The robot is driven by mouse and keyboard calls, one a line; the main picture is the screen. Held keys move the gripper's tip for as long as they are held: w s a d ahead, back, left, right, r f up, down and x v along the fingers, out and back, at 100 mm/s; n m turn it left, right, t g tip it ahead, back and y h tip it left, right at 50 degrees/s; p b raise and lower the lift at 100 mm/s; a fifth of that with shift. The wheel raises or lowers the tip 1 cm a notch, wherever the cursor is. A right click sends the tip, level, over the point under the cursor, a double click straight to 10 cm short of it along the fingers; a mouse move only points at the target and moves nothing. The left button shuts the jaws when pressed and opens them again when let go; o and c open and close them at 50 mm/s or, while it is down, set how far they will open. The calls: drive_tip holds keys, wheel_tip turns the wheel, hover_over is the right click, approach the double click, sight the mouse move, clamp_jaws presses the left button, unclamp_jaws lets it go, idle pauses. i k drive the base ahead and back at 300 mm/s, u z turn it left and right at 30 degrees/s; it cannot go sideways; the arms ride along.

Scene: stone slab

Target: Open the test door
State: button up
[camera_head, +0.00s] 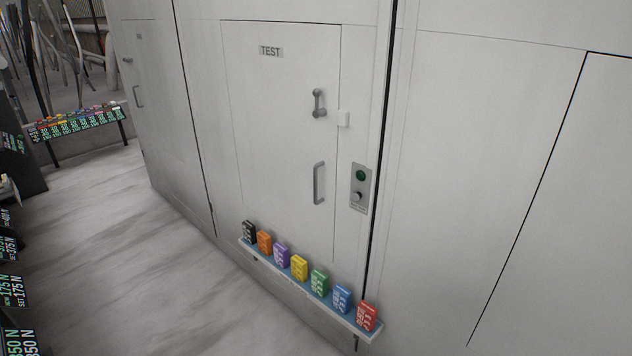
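The test door (270,120) is a pale panel in a white wall, marked by a TEST label (270,51) near its top. It looks closed, flush with the wall. A grey lever latch (318,103) sits at its upper right, beside a small white block (343,119) at the door's right edge. A vertical grey pull handle (319,183) is below the latch. A metal panel (360,188) with a green round light and a knob is on the wall right of the door. My gripper does not show in this view.
A narrow shelf (290,284) below the door carries several coloured boxes, from black at left to red (367,317) at right. Another door with a handle (138,96) is at left. A rack of coloured boxes (75,122) stands far left. The floor (150,260) before the wall is clear.

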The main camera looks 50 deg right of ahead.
sight(287, 156)
drive_tip(key=i, duration=0.85)
